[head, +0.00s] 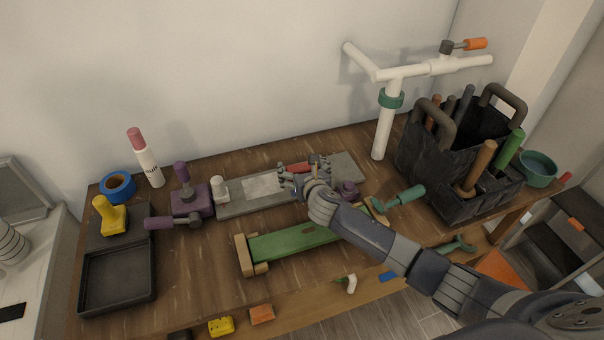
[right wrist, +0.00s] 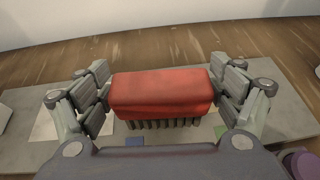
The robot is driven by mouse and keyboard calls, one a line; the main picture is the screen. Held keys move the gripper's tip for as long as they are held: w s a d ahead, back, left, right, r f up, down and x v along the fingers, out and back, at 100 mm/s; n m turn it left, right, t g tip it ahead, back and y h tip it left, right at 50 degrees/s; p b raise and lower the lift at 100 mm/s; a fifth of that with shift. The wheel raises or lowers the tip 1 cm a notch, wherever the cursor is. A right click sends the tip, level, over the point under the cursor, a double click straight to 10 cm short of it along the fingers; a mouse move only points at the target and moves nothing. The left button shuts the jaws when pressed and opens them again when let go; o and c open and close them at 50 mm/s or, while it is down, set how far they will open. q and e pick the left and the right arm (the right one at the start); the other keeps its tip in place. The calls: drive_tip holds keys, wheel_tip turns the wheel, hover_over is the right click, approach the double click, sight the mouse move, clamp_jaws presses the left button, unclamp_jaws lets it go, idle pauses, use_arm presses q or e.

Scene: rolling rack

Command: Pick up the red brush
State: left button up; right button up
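The red brush (right wrist: 160,92) lies across the middle of the right wrist view, with a row of dark bristles pointing down. My right gripper (right wrist: 161,90) has one finger against each end of it, with no gap that I can see. In the head view the red brush (head: 296,167) shows small over the grey board (head: 347,165), partly hidden by my right gripper (head: 301,174). I cannot tell whether the bristles touch the board. My left gripper is not in view.
The wooden bench top (head: 190,260) carries a green plane-like block (head: 293,243), a purple clamp (head: 190,200) and a black tray (head: 118,280). A white pipe stand (head: 385,125) and a dark tool tote (head: 425,155) stand at right. A wall is behind.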

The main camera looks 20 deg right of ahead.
sight(301, 165)
drive_tip(key=c, duration=0.5)
drive_tip(key=shift+c, duration=0.2)
wheel_tip(301, 165, up, 10)
drive_tip(key=shift+r+b, duration=0.1)
drive_tip(key=shift+b, duration=0.2)
drive_tip(key=s+r+b, duration=0.5)
drive_tip(key=s+r, duration=0.8)
drive_tip(key=s, duration=0.4)
drive_tip(key=shift+s+a+r+n+y+b, duration=0.2)
drive_tip(key=shift+a+r+n+y+b, duration=0.1)
drive_tip(key=shift+a+y, duration=0.1)
